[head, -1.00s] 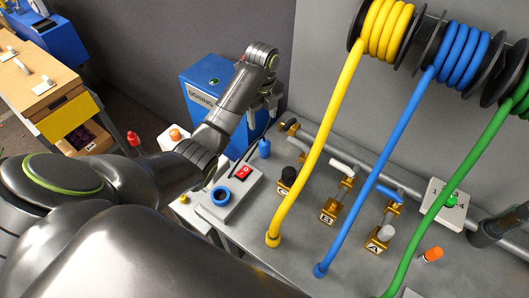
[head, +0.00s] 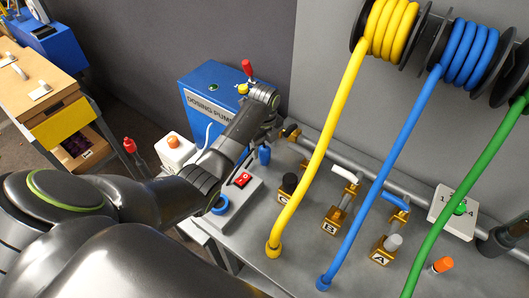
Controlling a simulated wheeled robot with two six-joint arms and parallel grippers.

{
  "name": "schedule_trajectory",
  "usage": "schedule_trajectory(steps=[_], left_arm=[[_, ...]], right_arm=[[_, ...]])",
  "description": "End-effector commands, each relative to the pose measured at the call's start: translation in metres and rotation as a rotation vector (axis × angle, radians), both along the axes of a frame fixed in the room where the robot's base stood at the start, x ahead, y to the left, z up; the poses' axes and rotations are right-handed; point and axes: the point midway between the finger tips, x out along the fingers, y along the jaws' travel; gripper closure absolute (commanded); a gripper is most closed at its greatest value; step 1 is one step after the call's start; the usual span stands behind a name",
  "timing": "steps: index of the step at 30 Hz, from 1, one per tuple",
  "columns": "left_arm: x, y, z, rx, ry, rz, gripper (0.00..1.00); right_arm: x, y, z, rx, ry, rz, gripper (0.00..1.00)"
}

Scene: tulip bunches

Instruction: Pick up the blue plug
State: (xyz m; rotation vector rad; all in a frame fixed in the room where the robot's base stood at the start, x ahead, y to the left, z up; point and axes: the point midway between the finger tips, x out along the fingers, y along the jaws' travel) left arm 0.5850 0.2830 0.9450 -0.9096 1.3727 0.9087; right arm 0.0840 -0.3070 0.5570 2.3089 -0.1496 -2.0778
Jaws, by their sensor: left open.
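The blue plug (head: 265,154) is a small upright blue piece on the grey bench, just behind the box with the red switch. My left gripper (head: 267,138) is over it, pointing down. Its fingers are open and close to the plug's top; part of them is hidden by the wrist, and I cannot tell whether they touch the plug.
The grey switch box (head: 240,196) has a red switch (head: 242,179) and a blue ring (head: 219,204). Yellow (head: 311,160), blue (head: 381,175) and green (head: 466,195) hoses cross the bench. The blue dosing pump (head: 205,83) stands behind my arm.

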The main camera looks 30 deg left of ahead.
Motion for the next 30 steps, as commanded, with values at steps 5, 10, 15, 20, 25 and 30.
schedule_trajectory(steps=[5,10,15,20,25,30], left_arm=[[-0.001,0.000,-0.016,0.002,0.001,-0.001,0.39],[0.000,0.000,-0.018,0.002,-0.001,-0.001,0.39],[0.000,0.000,-0.018,0.001,0.000,-0.001,0.51],[0.000,0.000,-0.018,0.001,0.000,-0.001,0.72],[0.000,0.000,-0.018,0.001,0.000,-0.001,0.89],[0.000,0.001,-0.017,0.001,0.000,0.000,0.89]], right_arm=[[0.000,0.000,0.004,0.000,0.001,0.000,0.64],[0.000,0.000,0.003,0.000,0.001,0.000,0.64],[0.000,0.000,0.003,0.000,0.001,0.000,0.64],[0.000,0.000,0.003,0.000,0.001,0.000,0.64],[0.001,0.000,0.003,0.000,0.000,0.000,0.64],[0.001,0.000,0.003,0.000,-0.001,0.000,0.64]])
